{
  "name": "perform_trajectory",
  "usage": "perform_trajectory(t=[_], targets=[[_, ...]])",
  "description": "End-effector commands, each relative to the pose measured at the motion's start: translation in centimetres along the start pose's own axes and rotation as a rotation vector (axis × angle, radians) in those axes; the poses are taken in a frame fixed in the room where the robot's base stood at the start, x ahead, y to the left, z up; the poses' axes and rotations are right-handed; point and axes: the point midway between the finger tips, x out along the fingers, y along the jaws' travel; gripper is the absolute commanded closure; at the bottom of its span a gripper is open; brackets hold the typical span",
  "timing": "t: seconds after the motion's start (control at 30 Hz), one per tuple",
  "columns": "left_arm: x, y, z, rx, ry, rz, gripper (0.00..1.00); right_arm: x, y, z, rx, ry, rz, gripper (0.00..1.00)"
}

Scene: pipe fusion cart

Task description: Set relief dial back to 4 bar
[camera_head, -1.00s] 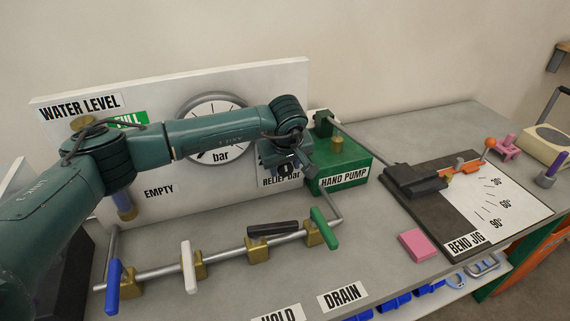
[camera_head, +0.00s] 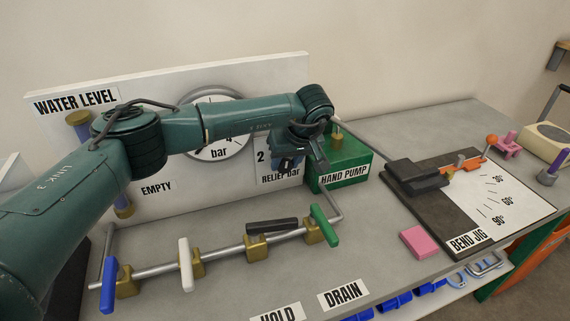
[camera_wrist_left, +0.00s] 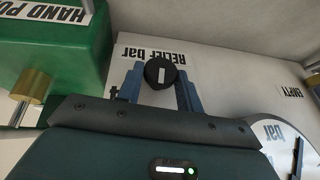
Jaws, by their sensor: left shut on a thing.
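The relief dial is a round black knob (camera_wrist_left: 161,73) with a white mark, on the white panel beside the upside-down "RELIEF bar" label (camera_wrist_left: 158,54) in the left wrist view. The mark stands about upright in that picture. My left gripper (camera_wrist_left: 160,88) has its blue fingers on either side of the knob, shut on it. In the head view my left gripper (camera_head: 288,163) is against the panel above the relief label (camera_head: 280,176) and hides the knob. A "2" shows left of it; the 4 mark is not visible. My right gripper is not in view.
The green hand pump box (camera_head: 343,168) stands close right of my left gripper. My left arm crosses before the pressure gauge (camera_head: 215,150). Below is a pipe with several coloured-handled valves (camera_head: 258,245). The bend jig (camera_head: 440,225) and a pink block (camera_head: 414,242) lie to the right.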

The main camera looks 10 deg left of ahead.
Motion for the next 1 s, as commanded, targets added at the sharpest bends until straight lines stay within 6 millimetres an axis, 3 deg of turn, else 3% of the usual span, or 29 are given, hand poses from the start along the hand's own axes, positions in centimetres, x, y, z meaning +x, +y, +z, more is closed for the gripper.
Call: perform_trajectory(t=[0.5, 1.0], targets=[[0.1, 0.7, 0.0, 0.115, 0.004, -0.284, 0.87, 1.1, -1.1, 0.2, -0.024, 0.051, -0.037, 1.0], [0.0, 0.7, -0.1, 0.137, 0.004, -0.329, 0.87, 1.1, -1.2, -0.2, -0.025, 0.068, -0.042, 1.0]])
